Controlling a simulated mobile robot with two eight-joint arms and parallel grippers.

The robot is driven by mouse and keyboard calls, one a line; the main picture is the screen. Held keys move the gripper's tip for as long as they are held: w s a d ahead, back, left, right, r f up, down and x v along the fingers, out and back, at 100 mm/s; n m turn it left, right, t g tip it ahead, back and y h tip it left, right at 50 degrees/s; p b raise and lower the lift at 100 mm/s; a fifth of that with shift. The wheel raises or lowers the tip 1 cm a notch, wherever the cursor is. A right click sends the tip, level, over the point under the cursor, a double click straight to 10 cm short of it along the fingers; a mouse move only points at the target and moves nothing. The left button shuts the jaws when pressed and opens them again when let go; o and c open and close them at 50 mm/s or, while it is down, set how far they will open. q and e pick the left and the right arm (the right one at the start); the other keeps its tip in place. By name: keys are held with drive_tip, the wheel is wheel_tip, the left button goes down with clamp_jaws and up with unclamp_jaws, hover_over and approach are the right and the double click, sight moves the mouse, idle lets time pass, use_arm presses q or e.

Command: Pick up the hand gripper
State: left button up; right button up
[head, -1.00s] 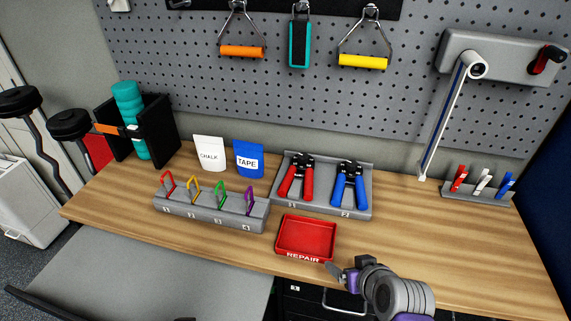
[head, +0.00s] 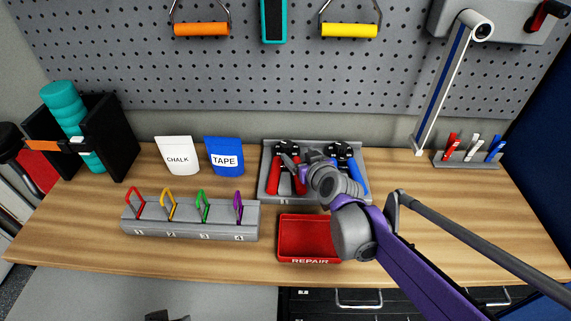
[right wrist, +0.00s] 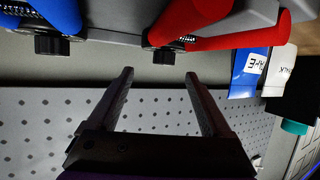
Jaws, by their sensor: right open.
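The red hand gripper (head: 274,175) and the blue hand gripper (head: 361,173) lie side by side in a grey holder (head: 312,200) on the bench. My right gripper (head: 297,162) is over the holder in the head view, covering part of both. In the right wrist view its two fingers (right wrist: 158,78) are apart with nothing between them. The red hand gripper (right wrist: 228,39) and the blue one (right wrist: 62,14) show at the top there, beyond the fingertips. My left gripper does not show clearly.
A red REPAIR tray (head: 310,261) sits in front of the holder, under my right arm. A grey rack (head: 190,234) with coloured clips stands left. CHALK (head: 176,157) and TAPE (head: 224,157) pouches stand behind it. A marker rack (head: 466,160) is at right.

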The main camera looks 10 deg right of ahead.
sight(289, 149)
drive_tip(key=x, duration=0.6)
drive_tip(key=shift+w+a+f, duration=0.25)
drive_tip(key=shift+a+f, duration=0.05)
drive_tip(key=shift+a, duration=0.05)
clamp_jaws()
